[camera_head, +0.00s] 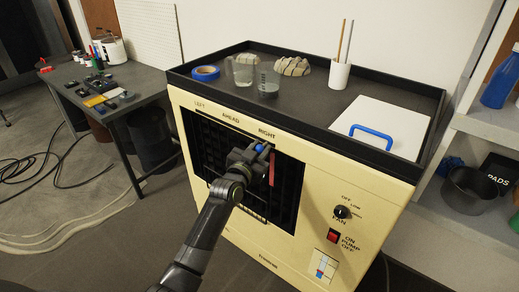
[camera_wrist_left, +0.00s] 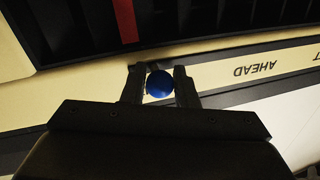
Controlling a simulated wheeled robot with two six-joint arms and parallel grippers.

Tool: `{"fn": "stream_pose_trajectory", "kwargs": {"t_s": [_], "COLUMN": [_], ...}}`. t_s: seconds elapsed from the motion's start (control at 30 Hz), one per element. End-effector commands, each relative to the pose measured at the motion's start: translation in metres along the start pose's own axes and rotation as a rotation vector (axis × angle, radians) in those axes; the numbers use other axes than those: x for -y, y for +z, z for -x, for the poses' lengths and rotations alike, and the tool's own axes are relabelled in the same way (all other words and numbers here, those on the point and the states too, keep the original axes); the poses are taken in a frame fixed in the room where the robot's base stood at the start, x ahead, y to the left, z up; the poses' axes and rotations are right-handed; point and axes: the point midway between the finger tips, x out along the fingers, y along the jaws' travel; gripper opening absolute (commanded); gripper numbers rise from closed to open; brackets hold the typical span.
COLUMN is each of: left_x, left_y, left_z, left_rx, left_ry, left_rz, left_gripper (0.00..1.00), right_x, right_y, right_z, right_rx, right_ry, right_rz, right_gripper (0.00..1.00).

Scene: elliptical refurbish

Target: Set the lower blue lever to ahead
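The blue lever shows as a round blue knob (camera_head: 259,148) at the upper right of the dark grille on the cream cooler (camera_head: 310,185). It sits just below the printed word RIGHT (camera_head: 267,134), to the right of AHEAD (camera_head: 231,116). My left gripper (camera_head: 258,151) is at this knob. In the left wrist view the knob (camera_wrist_left: 159,87) fills the gap between the two fingers (camera_wrist_left: 159,82), which look closed against its sides. The lever's stem is hidden. My right gripper is not in view.
A red strip (camera_head: 271,168) stands in the grille beside the gripper. The cooler's tray top (camera_head: 215,95) carries blue tape, cups, stones and a white lid with a blue handle (camera_head: 372,132). A fan knob (camera_head: 342,212) and red switch (camera_head: 333,236) are lower right.

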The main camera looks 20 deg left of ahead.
Motion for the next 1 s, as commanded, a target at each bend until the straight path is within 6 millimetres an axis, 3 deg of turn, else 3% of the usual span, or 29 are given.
{"fn": "stream_pose_trajectory", "kwargs": {"t_s": [0.03,0.2,0.47,1.0], "left_x": [0.0,0.0,0.006,0.094], "left_y": [0.0,0.0,0.004,0.026], "left_z": [0.0,0.0,-0.001,-0.02], "left_rx": [0.0,0.0,0.0,0.0], "left_ry": [0.0,0.0,0.0,-0.001], "left_rz": [0.0,0.0,-0.003,-0.004], "left_gripper": [0.2,0.0,0.0,0.0], "right_x": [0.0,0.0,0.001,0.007], "right_y": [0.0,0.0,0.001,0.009], "right_z": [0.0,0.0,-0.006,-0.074], "right_rx": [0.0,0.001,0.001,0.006], "right_ry": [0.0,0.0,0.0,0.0], "right_rz": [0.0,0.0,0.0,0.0], "right_gripper": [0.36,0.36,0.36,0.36]}}
